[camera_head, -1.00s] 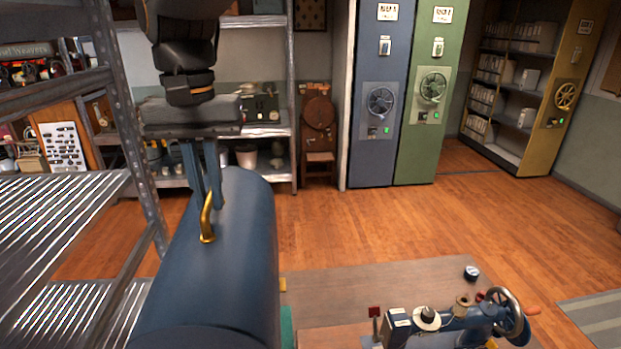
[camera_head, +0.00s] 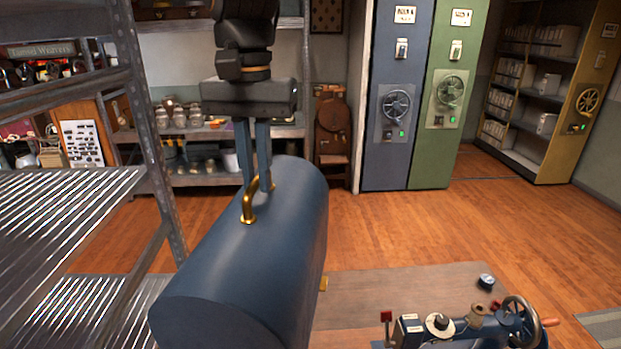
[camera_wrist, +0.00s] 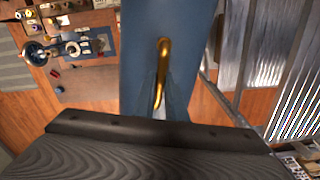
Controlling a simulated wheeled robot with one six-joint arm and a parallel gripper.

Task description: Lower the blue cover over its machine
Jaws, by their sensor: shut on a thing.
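The blue cover (camera_head: 262,255) is a long rounded case with a brass handle (camera_head: 249,201) on top. My gripper (camera_head: 257,186) is shut on that handle from above and holds the cover up, left of the machine. In the wrist view the cover (camera_wrist: 140,50) and its handle (camera_wrist: 161,75) show close in front of my gripper; the fingertips are mostly hidden there. The blue sewing machine (camera_head: 465,330) with a handwheel is at the lower right on the table, uncovered. It also shows at the upper left of the wrist view (camera_wrist: 70,47).
The wooden table (camera_head: 400,290) has bare room left of the machine, with a small dial gauge (camera_head: 487,281) behind it. A metal shelf rack (camera_head: 70,215) stands close left of the cover. Blue (camera_head: 395,150) and green (camera_head: 440,150) cabinets stand at the back.

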